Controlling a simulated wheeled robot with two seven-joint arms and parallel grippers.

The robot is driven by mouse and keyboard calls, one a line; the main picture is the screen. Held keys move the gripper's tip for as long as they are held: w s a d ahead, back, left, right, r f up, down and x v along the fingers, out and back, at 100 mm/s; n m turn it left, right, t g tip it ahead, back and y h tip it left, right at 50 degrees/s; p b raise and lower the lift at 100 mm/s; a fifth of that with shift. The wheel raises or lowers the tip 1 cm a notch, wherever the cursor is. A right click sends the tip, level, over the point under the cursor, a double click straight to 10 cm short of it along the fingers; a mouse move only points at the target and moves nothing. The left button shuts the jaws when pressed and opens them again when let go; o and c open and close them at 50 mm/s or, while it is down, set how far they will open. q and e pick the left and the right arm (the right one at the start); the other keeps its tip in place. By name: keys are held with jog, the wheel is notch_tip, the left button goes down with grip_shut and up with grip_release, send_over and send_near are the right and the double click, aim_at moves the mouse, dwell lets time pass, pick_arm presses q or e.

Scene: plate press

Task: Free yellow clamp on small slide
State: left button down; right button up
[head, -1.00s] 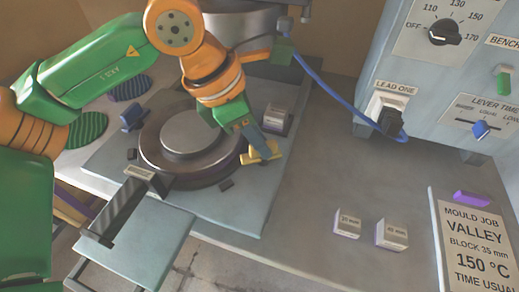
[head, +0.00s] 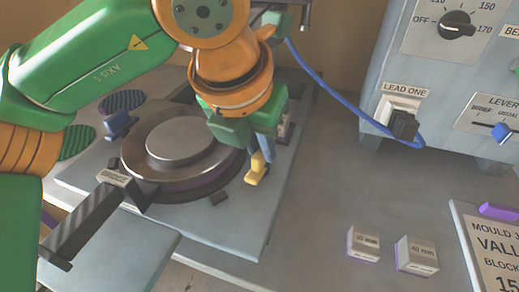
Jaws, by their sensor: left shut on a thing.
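The yellow clamp (head: 256,172) sits at the right edge of the round dark plate (head: 140,150), on the grey base. My left gripper (head: 260,150) comes down from above and is shut on the clamp's upper part. The fingers and wrist hide part of the clamp, so I cannot tell if it still presses on the plate. A small labelled block (head: 284,131) is mostly hidden behind the gripper; I cannot tell whether it is the small slide. My right gripper is not in view.
A blue clamp (head: 118,125) stands at the plate's left. A labelled rail piece (head: 110,180) lies at the front left. Two small blocks, one marked 40 mm (head: 416,255), stand on the bench. A blue cable (head: 340,108) runs to the control box (head: 390,60).

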aim_at(255, 178)
pick_arm(q)
jog(key=shift+n+y, duration=0.3)
jog(key=shift+n, duration=0.3)
jog(key=c, duration=0.8)
grip_release()
jog(key=shift+c, duration=0.2)
jog(key=p+v, duration=0.1)
jog(key=v, duration=0.6)
